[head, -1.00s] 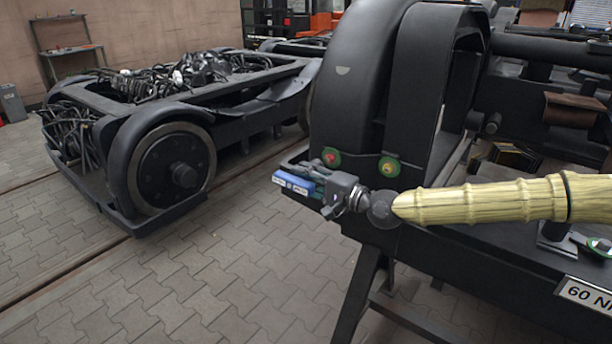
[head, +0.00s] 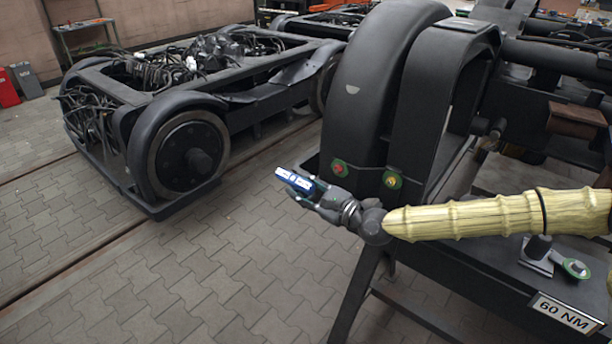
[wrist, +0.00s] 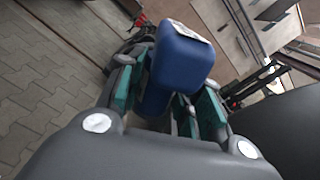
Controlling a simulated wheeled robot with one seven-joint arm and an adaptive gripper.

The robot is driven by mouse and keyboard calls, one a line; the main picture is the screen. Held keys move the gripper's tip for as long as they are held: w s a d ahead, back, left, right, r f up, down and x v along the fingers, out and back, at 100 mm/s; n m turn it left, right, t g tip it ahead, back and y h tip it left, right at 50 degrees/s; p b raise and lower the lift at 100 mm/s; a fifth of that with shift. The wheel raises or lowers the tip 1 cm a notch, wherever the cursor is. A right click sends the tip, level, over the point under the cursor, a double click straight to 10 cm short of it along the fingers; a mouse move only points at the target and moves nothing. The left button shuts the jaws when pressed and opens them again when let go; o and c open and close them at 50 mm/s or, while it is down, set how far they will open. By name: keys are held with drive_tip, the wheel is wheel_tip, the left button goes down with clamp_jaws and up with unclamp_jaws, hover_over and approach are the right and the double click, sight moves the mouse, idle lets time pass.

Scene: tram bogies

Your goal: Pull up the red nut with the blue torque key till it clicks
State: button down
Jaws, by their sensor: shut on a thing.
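My gripper (head: 309,188) is shut on the blue torque key (head: 297,181), in front of and left of the red nut. In the wrist view the key's blue body (wrist: 182,55), with a white label on top, sits between the teal finger pads (wrist: 168,103). The key's working end is hidden, and I see no contact with the nut.
A black bench with a "60 NM" plate (head: 566,314) stands at the lower right. A round green-rimmed tool part (head: 575,267) lies on it. Another bogie (head: 185,150) stands at the left. The paved floor (head: 210,270) between is clear.

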sight(293, 185)
drive_tip(key=m+p, duration=0.1)
drive_tip(key=s+r+m+p, duration=0.1)
drive_tip(key=p, duration=0.1)
drive_tip(key=s+a+r+m+p, duration=0.1)
drive_tip(key=m+p, duration=0.1)
drive_tip(key=shift+a+r, duration=0.1)
drive_tip(key=shift+r, duration=0.15)
drive_tip(key=shift+s+a+r+m+p, duration=0.3)
drive_tip(key=shift+m+p, duration=0.3)
drive_tip(key=shift+p, duration=0.3)
drive_tip(key=shift+s+m+p, duration=0.35)
drive_tip(key=shift+m+p, duration=0.05)
drive_tip(key=shift+p, duration=0.05)
drive_tip(key=shift+f+b, duration=0.1)
drive_tip(key=shift+b, duration=0.7)
drive_tip(key=s+d+f+m+t+h, duration=0.2)
drive_tip(key=d+f+h, duration=0.3)
drive_tip(key=d, duration=0.3)
drive_tip(key=s+d+f+m+t+h, duration=0.3)
drive_tip(key=s+d+f+m+h, duration=0.1)
drive_tip(key=d, duration=0.4)
drive_tip(key=s+d+f+m+t+h, duration=0.2)
drive_tip(key=s+d+f+m+h, duration=0.2)
drive_tip(key=d, duration=0.4)
drive_tip(key=shift+s+d+f+m+h, duration=0.3)
drive_tip(key=shift+s+f+m+h, duration=0.1)
drive_tip(key=shift+s+f+h, duration=0.5)
